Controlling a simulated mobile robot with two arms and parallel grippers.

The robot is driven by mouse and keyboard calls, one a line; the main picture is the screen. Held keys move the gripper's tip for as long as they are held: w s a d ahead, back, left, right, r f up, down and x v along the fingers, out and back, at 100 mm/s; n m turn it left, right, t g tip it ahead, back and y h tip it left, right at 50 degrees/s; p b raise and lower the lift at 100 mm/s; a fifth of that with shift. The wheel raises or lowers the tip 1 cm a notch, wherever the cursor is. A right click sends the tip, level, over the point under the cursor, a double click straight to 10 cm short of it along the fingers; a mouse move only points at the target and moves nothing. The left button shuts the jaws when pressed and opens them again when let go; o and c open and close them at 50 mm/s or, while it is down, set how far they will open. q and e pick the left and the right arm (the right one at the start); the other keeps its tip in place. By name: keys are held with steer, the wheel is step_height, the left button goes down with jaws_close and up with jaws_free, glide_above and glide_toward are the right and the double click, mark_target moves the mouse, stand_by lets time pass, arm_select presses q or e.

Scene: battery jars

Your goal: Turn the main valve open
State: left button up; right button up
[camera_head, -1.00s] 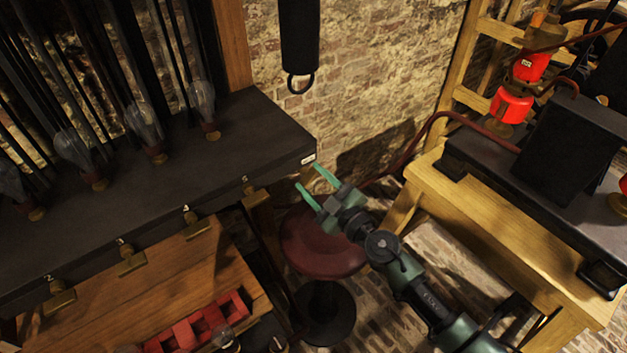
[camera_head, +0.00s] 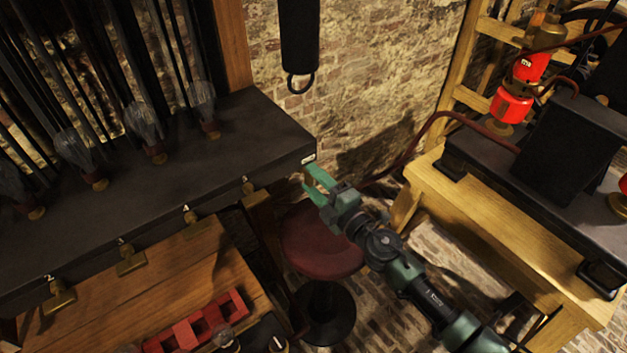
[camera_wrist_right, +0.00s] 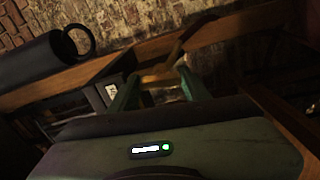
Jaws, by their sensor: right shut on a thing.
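My right gripper (camera_head: 315,181) is at the right front corner of the black bench (camera_head: 265,135), just below a small white label (camera_head: 308,158). In the right wrist view its green fingers (camera_wrist_right: 158,88) are on either side of a yellowish, brass-looking bar (camera_wrist_right: 160,77), which I take to be the main valve's handle. The gripper is shut on this handle. The head view hides the handle behind the fingers and the bench corner, so its turn angle cannot be told. My left gripper is not in view.
Several glass bulbs (camera_head: 202,108) stand on the bench. A black cylinder with a ring (camera_head: 300,45) hangs above the corner. A dark red round stool (camera_head: 322,243) is below my right arm. A wooden table (camera_head: 500,235) with red equipment (camera_head: 512,103) stands at the right.

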steer(key=shift+n, duration=0.9)
steer(key=o, duration=1.4)
steer(key=shift+c, duration=0.2)
steer(key=shift+r, duration=0.1)
steer(key=shift+w+d, duration=0.1)
